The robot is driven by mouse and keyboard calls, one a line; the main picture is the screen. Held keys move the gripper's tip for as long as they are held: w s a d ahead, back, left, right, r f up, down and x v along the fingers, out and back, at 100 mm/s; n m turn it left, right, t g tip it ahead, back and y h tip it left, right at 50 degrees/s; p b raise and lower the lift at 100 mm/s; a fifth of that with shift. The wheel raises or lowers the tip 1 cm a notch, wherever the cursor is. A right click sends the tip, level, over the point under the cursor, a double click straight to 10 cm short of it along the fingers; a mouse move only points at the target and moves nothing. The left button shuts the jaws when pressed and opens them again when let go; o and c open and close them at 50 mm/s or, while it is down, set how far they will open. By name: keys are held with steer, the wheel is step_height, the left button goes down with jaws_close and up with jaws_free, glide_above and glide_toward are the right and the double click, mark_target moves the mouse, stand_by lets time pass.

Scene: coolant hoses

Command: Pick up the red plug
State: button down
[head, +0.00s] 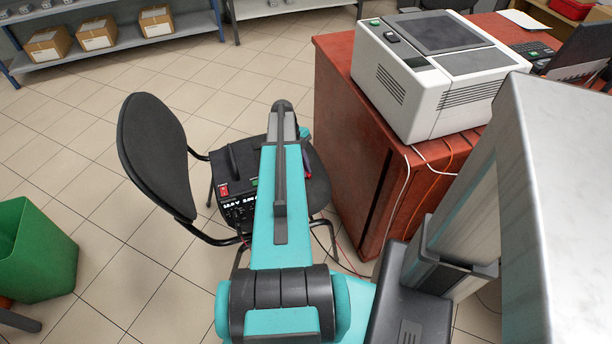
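My arm reaches forward over the chair from the bottom of the head view. My gripper is hidden behind my own arm, so its fingers and anything in them cannot be seen.
A black power supply (238,211) with a red switch stands on the chair seat. The chair's backrest (155,152) rises at left. A red-brown desk (345,150) bearing a white machine (430,75) stands close at right. A green bin (35,250) is at far left.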

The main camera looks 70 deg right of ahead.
steer(key=shift+r, duration=0.1)
step_height(320, 180, up, 10)
stand_by(0.9)
stand_by(0.4)
